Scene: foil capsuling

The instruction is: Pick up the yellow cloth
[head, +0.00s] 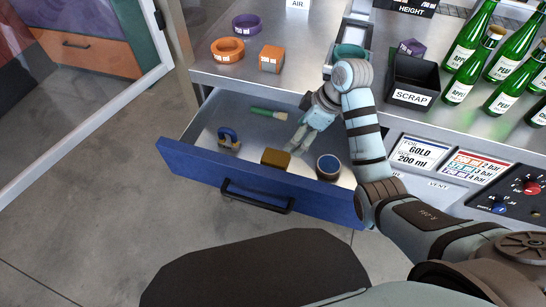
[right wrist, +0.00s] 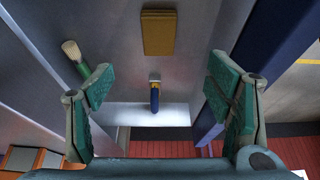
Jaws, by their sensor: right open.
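The yellow cloth (head: 276,158) is a folded, ochre block lying flat in the open blue-fronted drawer (head: 260,187), near its front. In the right wrist view the cloth (right wrist: 157,33) shows as an upright rectangle at the top centre, beyond the fingertips. My right gripper (head: 298,145) reaches down over the drawer, close beside the cloth and to its right in the head view. My left gripper is not in view.
The drawer also holds a green-handled brush (head: 268,113), a blue-handled tool (head: 228,140) and a round blue-and-brown item (head: 328,167). On the counter above stand orange (head: 228,50) and purple (head: 247,24) rings, an orange box (head: 271,59), a black scrap bin (head: 411,83) and green bottles (head: 470,75).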

